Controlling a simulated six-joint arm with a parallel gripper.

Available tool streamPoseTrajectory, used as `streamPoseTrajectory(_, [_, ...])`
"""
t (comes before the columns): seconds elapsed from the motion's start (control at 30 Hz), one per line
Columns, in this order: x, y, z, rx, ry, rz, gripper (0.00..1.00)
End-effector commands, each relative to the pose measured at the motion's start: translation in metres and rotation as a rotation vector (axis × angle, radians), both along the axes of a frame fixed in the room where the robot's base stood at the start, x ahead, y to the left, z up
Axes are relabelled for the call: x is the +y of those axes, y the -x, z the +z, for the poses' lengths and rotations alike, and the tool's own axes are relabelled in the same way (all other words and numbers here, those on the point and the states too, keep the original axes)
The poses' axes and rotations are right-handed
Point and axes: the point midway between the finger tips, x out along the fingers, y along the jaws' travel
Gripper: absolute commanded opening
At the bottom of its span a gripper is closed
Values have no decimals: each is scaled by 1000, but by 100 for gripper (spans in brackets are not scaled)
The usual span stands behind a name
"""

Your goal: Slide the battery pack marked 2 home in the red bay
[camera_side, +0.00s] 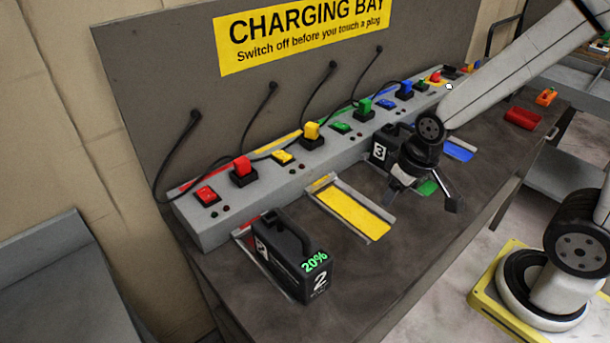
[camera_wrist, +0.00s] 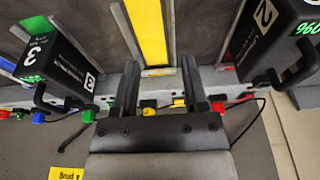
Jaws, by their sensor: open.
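The battery pack marked 2 (camera_side: 317,281) is a black block with a handle and a green 20% display. It stands upright in the red bay (camera_side: 246,229) at the left end of the bench. A little red shows behind the pack; most of the bay floor is hidden under it. Pack 2 also shows at the upper right of the wrist view (camera_wrist: 262,48). My gripper (camera_side: 430,196) is open and empty, over the green bay side of the bench, well to the right of pack 2. In the wrist view its fingers (camera_wrist: 158,84) are apart with nothing between them.
The yellow bay (camera_side: 352,211) is empty, between the red bay and my gripper. Pack 3 (camera_side: 380,154) stands in the green bay (camera_side: 428,188), close to my gripper. A grey charging strip (camera_side: 225,227) with coloured plugs, switches and cables runs behind the bays.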

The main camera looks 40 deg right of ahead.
Motion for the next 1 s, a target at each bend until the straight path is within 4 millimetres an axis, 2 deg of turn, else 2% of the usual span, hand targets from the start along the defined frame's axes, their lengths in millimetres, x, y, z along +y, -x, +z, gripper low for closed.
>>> streamPoseTrajectory(0.37, [0,0,0,0,0,0,57])
streamPoseTrajectory(0.4, [0,0,0,0,0,0,54])
streamPoseTrajectory(0.57, [-1,2,-2,14,-6,-18,3])
streamPoseTrajectory(0.6, [-1,3,-4,25,-12,-33,0])
streamPoseTrajectory(0.77, [-4,14,-18,118,-51,-150,0])
streamPoseTrajectory(1.0, [-3,49,-52,387,-157,-505,0])
